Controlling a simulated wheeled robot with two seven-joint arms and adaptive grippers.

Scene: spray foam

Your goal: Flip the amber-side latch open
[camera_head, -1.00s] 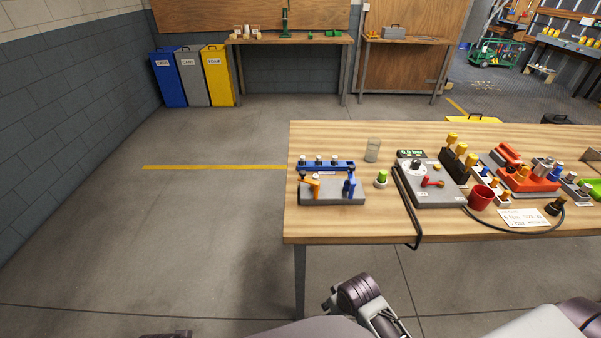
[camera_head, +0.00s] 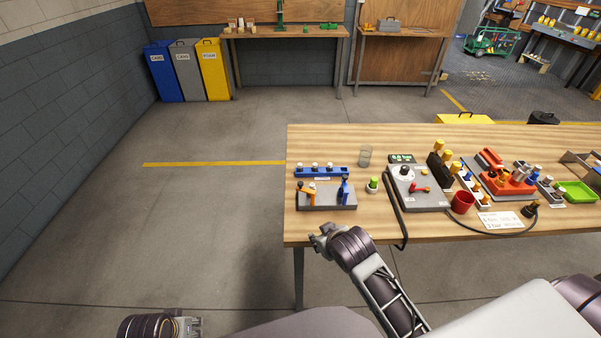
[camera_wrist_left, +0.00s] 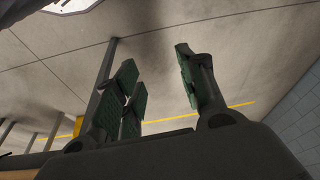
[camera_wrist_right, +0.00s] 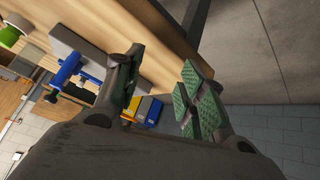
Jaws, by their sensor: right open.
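A grey latch base (camera_head: 330,201) sits near the table's front left corner. It carries an amber latch (camera_head: 308,192) at its left end and a blue latch (camera_head: 345,190) at its right end. Whether either is flipped open is too small to tell. My right gripper (camera_head: 321,240) is open and empty just off the table's front edge, below and apart from the base. In the right wrist view, the grey base (camera_wrist_right: 78,50) and blue latch (camera_wrist_right: 66,69) lie left of my open fingers (camera_wrist_right: 160,78); the amber latch is not clear there. My left gripper (camera_wrist_left: 158,88) is open, empty, low over the floor.
A blue rack (camera_head: 312,173) with several capped items stands just behind the base. A green-topped piece (camera_head: 373,185), a clear cup (camera_head: 365,156) and a grey box with a red lever (camera_head: 420,196) stand to its right.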

